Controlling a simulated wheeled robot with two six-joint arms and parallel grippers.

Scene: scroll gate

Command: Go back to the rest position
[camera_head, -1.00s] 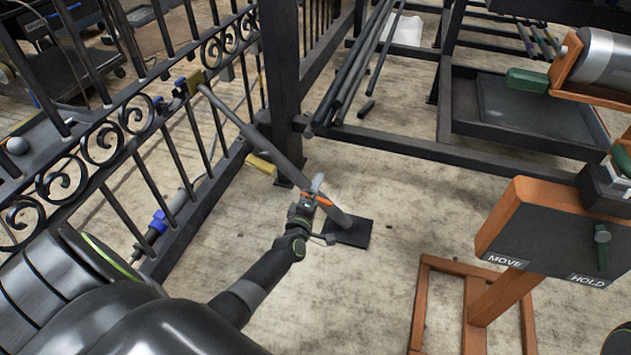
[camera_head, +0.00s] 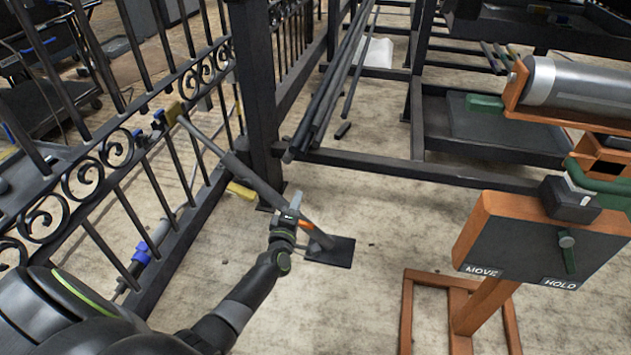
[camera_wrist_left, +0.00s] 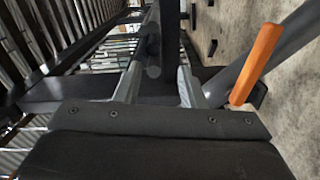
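My left gripper (camera_head: 290,212) is at the lower part of a slanted grey bar (camera_head: 222,152). Its fingers also show in the left wrist view (camera_wrist_left: 158,85), spread apart with nothing gripped between them. The bar's orange handle (camera_wrist_left: 256,64) lies to the right of the right finger, outside the gap. I cannot tell whether that finger touches the bar. My right gripper is not in view.
A board marked MOVE and HOLD (camera_head: 510,250) stands on an orange frame at the right. Behind it is a grey cylinder in an orange mount (camera_head: 568,85). A black rack with long pipes (camera_head: 335,85) stands at the back. Floor between plate and orange frame is clear.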

